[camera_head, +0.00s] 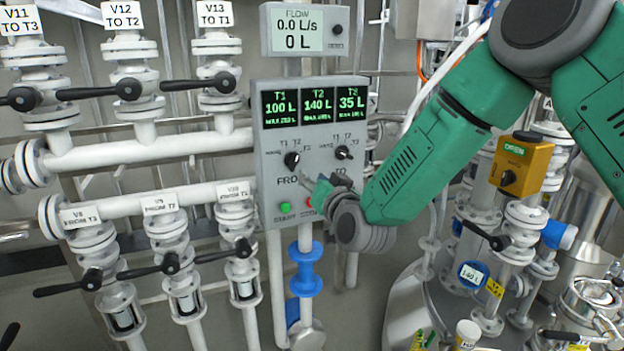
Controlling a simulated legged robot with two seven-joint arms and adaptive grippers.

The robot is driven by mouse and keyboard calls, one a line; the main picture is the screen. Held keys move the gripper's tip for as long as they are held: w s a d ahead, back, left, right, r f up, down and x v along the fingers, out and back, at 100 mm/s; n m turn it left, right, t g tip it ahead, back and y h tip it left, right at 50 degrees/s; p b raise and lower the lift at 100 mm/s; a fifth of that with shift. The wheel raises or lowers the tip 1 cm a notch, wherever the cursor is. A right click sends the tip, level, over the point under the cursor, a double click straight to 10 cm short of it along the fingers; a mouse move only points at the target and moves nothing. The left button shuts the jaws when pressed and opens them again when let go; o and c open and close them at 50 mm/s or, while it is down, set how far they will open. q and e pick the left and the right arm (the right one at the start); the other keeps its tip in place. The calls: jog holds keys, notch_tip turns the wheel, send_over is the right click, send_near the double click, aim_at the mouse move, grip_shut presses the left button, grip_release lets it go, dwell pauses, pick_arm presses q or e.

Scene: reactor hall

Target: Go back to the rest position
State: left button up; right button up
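My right arm comes in from the upper right, with green links bent down toward the control panel (262,158). My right gripper (312,186) is in front of the panel's lower part, close to its knobs and buttons. It is small and partly hidden by my grey wrist, so I cannot tell whether its fingers are open or whether it touches the panel. My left gripper is not in view. The panel display (318,106) reads T1 100 L, T2 140 L and T3 35 L.
A flow meter (297,30) above the panel reads 0.0 L/s and 0 L. White pipes with black-handled valves (128,88) fill the left. A yellow box marked OPEN (521,163) and more pipes stand at the right, near my arm. A green button (285,209) shows on the panel.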

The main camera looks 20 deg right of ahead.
jog(key=s+f+n+g+b, duration=0.1)
jog(key=s+f+g, duration=0.2)
jog(key=s+f, duration=0.55)
jog(key=s+f+n+g, duration=0.1)
jog(key=s+f+g, duration=0.3)
jog(key=f, duration=0.7)
jog(key=s+f+n+g+b, duration=0.1)
jog(key=s+f+g, duration=0.1)
jog(key=s+f, duration=0.65)
jog(key=s+d+f+g, duration=0.1)
jog(key=s+f, duration=0.3)
jog(key=s, duration=0.4)
jog(key=s+d+f+g, duration=0.2)
jog(key=s+f+g, duration=0.2)
jog(key=s, duration=0.4)
jog(key=s+d+f+n+g, duration=0.1)
jog(key=s+f+g, duration=0.2)
jog(key=s, duration=0.6)
jog(key=shift+d+f+h+b, duration=0.3)
jog(key=shift+f+b, duration=0.15)
jog(key=shift+w, duration=0.2)
